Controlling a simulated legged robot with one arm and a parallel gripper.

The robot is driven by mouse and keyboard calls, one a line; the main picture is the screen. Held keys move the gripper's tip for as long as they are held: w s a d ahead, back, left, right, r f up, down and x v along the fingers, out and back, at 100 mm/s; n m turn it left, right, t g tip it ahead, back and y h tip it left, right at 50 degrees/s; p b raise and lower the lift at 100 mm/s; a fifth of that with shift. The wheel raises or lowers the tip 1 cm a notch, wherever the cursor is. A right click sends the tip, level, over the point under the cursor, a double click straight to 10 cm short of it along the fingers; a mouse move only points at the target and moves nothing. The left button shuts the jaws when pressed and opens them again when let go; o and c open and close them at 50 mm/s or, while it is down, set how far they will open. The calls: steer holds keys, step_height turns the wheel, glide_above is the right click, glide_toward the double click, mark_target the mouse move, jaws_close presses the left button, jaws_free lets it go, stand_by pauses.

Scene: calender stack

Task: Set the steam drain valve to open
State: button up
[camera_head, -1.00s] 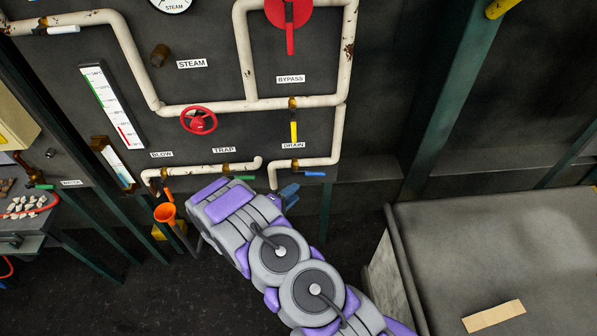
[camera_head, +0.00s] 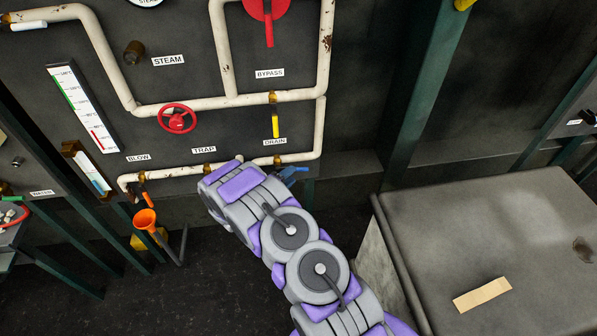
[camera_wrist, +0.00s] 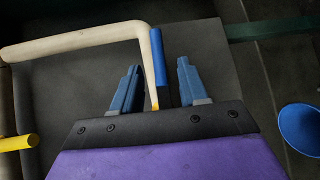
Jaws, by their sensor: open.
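The DRAIN label (camera_head: 275,141) is on the dark panel, with a yellow lever (camera_head: 275,126) hanging from a valve above it. Below it a white pipe carries a valve with a blue lever. The blue lever (camera_wrist: 157,60) stands beside the pipe's bent end in the wrist view. My gripper (camera_wrist: 159,76) is open, and the blue lever shows between its two blue fingers, closer to the left one. I cannot tell whether they touch. In the head view my purple-grey arm hides part of the lower pipe, and the fingers (camera_head: 289,175) overlap the blue lever.
A red wheel (camera_head: 177,118) and a red bypass lever (camera_head: 269,30) are higher on the panel. An orange funnel (camera_head: 145,220) stands at lower left. A grey block (camera_head: 480,235) fills the right. A blue round thing (camera_wrist: 302,128) is at right in the wrist view.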

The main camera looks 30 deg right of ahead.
mark_target(299, 169)
steer(key=x, duration=0.4)
steer(key=b+x, duration=0.1)
steer(key=x, duration=0.2)
steer(key=shift+s+d, duration=0.3)
steer(key=shift+s, duration=0.05)
steer(key=shift+a+r, duration=0.1)
steer(key=shift+a, duration=0.75)
steer(key=shift+c, duration=1.2)
steer(key=shift+d, duration=0.55)
steer(key=c, duration=0.4)
steer(key=shift+a, duration=0.1)
jaws_close()
